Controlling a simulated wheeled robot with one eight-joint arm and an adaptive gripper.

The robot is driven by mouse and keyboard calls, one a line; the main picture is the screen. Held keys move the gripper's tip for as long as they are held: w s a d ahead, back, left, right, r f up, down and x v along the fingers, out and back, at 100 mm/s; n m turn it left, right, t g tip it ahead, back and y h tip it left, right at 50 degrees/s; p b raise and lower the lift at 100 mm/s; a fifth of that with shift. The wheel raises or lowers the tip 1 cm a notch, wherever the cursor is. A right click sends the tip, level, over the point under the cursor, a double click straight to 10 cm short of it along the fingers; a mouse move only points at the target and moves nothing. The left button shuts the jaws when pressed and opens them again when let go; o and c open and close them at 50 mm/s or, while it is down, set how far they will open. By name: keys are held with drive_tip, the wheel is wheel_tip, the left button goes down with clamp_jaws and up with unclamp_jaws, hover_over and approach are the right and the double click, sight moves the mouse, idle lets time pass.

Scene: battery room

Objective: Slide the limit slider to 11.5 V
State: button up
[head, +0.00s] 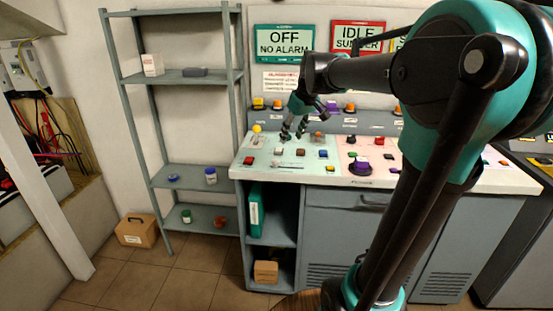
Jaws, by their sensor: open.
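My gripper (293,133) is open, pointing down over the left, pale green part of the control panel (262,176). Its two dark fingertips are apart, with no object visible between them. I cannot tell whether they touch the panel. A small, thin, dark bar with a pale end (288,165) lies on the panel, nearer the front than my gripper. It may be the limit slider, but it is too small to be sure. No 11.5 V mark or scale is readable.
Around the gripper are several coloured buttons, a yellow ball-topped knob (257,128) and a red button (249,160). A purple knob (362,166) stands on the pink part. A grey shelf (180,177) stands left; floor between is clear.

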wheel_tip(320, 180, up, 3)
drive_tip(key=w, duration=0.2)
approach(276, 160)
drive_tip(key=shift+n, duration=0.4)
drive_tip(key=x, duration=0.8)
drive_tip(key=shift+a+f, duration=0.15)
drive_tip(key=shift+f, duration=0.15)
drive_tip(key=shift+c, duration=0.2)
clamp_jaws()
